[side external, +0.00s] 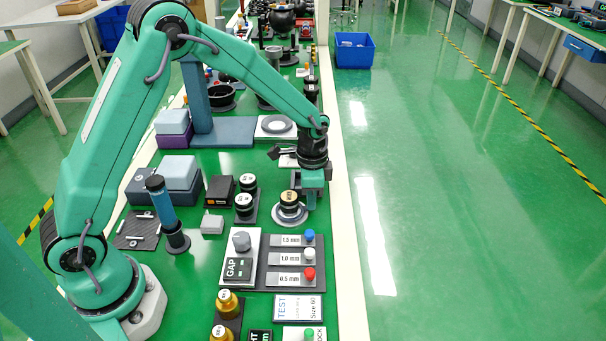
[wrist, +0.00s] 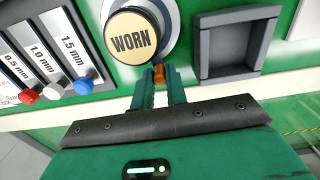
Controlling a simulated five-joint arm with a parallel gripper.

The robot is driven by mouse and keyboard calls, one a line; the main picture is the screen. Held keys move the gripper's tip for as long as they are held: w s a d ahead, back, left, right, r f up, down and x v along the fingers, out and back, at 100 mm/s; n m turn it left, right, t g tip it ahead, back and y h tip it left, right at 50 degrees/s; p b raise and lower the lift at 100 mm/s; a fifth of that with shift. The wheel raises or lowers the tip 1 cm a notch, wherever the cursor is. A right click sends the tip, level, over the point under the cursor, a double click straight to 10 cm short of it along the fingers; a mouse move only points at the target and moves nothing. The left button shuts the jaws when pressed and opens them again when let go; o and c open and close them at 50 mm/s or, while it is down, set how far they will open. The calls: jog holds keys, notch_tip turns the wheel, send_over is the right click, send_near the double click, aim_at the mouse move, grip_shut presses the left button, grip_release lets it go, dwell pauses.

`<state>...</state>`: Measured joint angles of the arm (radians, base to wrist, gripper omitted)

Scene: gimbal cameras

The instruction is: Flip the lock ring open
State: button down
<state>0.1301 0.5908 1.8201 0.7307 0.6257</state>
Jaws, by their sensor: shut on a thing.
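A round cap marked WORN (wrist: 131,38) sits inside a pale grey lock ring (wrist: 172,22) in the wrist view. A small orange-brown tab (wrist: 159,74) stands at the ring's lower right edge. My gripper (wrist: 160,80) is shut on this tab, with one green finger on either side of it. In the side view the capped unit (side external: 289,197) stands on its round base (side external: 289,216), and my gripper (side external: 309,204) is low at its right side. The tab is hidden there.
A panel with blue, white and red knobs (side external: 310,256) lies just in front of the unit. A dark square tray (wrist: 232,45) is beside it in the wrist view. Black-and-white capped parts (side external: 245,204) stand to the left. The bench's pale edge (side external: 343,200) is close on the right.

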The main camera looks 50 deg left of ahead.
jog(key=shift+w+a+n, duration=0.15)
jog(key=shift+a+n, duration=0.15)
jog(key=shift+n, duration=0.35)
jog(key=shift+w+a+n, duration=0.1)
jog(key=shift+a+n, duration=0.15)
jog(key=shift+n, duration=0.4)
jog(key=c, duration=1.4)
grip_release()
jog(key=shift+r, duration=0.1)
notch_tip(320, 180, up, 8)
